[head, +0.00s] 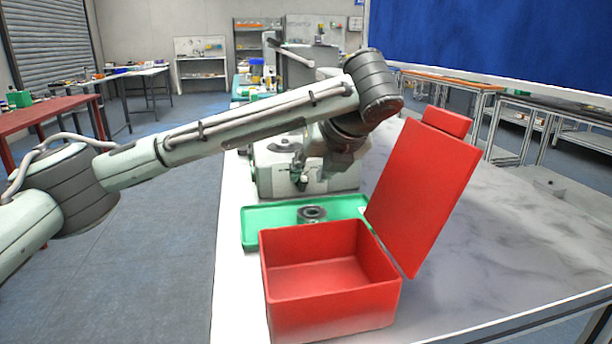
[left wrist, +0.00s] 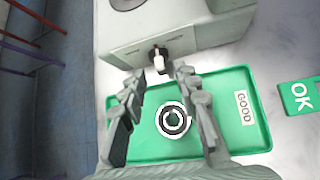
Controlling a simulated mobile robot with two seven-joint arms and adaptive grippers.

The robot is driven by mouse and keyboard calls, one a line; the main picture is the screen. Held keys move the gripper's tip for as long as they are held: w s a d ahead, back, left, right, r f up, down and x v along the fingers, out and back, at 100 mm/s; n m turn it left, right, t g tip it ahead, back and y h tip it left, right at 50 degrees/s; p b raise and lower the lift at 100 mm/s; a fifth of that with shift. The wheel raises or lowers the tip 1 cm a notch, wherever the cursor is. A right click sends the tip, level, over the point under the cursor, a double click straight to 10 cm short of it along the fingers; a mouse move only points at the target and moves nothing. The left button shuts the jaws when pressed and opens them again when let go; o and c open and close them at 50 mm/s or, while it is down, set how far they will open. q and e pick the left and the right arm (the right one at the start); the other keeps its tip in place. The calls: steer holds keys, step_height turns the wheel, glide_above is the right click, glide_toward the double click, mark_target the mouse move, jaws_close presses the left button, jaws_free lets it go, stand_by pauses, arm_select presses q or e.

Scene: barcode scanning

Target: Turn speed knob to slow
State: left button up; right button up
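A pale grey machine (head: 265,178) stands on the table beyond the green tray; its front also shows in the left wrist view (left wrist: 205,35). My left gripper (head: 300,180) is in front of the machine. In the left wrist view its two fingers (left wrist: 160,78) are apart, with the knob just beyond the gap between the tips. The fingers look empty, and I cannot tell whether they touch the knob. In the head view the knob cannot be made out near the gripper. My right gripper is not in view.
A green tray (left wrist: 247,132) with a GOOD label holds a round metal part (left wrist: 172,121) below the fingers. An open red box (head: 330,315) with its lid (head: 425,190) raised stands nearer. A green OK sign (left wrist: 300,96) lies right. The table's right side is mostly clear.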

mark_target(305, 179)
arm_select(q)
steer(key=shift+x, duration=1.65)
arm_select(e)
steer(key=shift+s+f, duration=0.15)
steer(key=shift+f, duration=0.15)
arm_select(q)
steer(key=shift+c, duration=0.5)
jaws_close()
